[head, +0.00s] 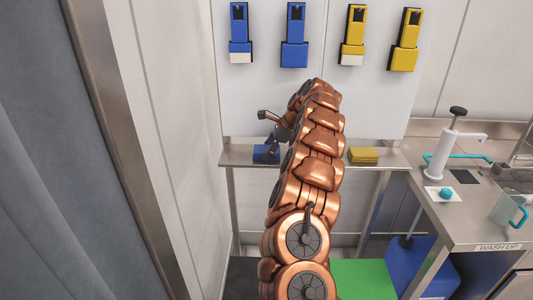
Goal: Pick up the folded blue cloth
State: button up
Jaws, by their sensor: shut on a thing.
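The folded blue cloth (260,154) is at the left part of the narrow steel shelf, partly hidden by my gripper. My gripper (270,153) reaches down to it from above and is shut on it. The fingertips are small and dark here, so the exact grip on the cloth is hard to see. I cannot tell whether the cloth rests on the shelf or is just above it.
The steel shelf (229,157) also holds a folded yellow cloth (363,155) on the right. Blue and yellow holders (294,35) hang on the white wall panel above. A wash-up counter (470,222) with a white pump dispenser (446,150) stands at right.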

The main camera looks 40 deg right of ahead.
aim_at(262, 148)
jog(key=shift+c, duration=1.3)
jog(key=shift+r+b, duration=0.35)
jog(key=shift+r, duration=1.4)
jog(key=s+a+r+b, duration=0.1)
jog(key=s+b, duration=0.3)
jog(key=s, duration=1.1)
jog(key=shift+s+a+r, duration=0.25)
jog(key=shift+s+a, duration=0.15)
jog(key=shift+a, duration=0.1)
